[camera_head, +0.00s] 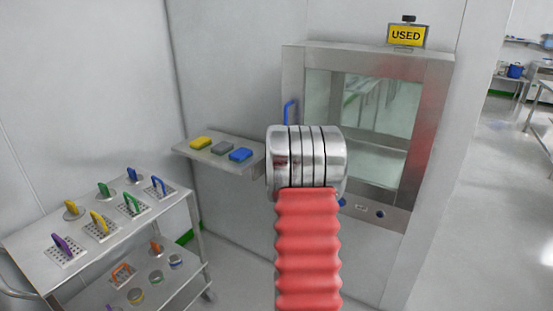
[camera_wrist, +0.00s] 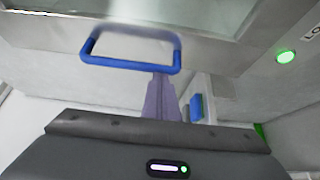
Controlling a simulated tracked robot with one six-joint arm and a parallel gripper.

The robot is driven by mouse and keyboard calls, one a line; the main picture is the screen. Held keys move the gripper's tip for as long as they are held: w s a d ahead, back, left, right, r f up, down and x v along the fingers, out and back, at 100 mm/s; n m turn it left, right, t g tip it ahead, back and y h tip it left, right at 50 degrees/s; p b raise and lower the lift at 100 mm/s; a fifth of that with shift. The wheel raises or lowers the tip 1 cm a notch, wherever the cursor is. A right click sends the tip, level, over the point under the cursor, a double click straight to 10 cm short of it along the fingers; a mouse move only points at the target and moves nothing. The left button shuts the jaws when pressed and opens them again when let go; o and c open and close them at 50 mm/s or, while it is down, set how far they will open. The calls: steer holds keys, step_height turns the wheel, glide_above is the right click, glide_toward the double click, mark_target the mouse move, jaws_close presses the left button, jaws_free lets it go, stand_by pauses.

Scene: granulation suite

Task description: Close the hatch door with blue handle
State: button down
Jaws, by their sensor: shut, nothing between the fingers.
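The hatch (camera_head: 430,130) is a steel-framed unit with a glass window (camera_head: 365,115) in the wall. Its blue handle (camera_head: 289,112) shows at the left side of the frame, beside my arm; I cannot tell whether the door sits fully flush. In the wrist view the blue handle (camera_wrist: 130,66) is a wide loop on the metal door edge. My gripper (camera_wrist: 162,78) shows there as purplish fingers, shut and empty, with tips close to the handle's bar, near its right end. I cannot tell if they touch. In the head view my arm hides the gripper.
A wall shelf (camera_head: 190,151) with yellow, grey and blue blocks is left of the hatch. A steel cart (camera_head: 100,250) with several coloured-handled pieces stands at lower left. A yellow "USED" sign (camera_head: 406,36) tops the hatch. A green light (camera_wrist: 285,56) glows on its frame. Open floor lies right.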

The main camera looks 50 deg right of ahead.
steer(key=w+a+v, duration=0.1)
steer(key=v, duration=1.2)
steer(key=shift+w+a, duration=0.25)
steer(key=shift+w, duration=0.15)
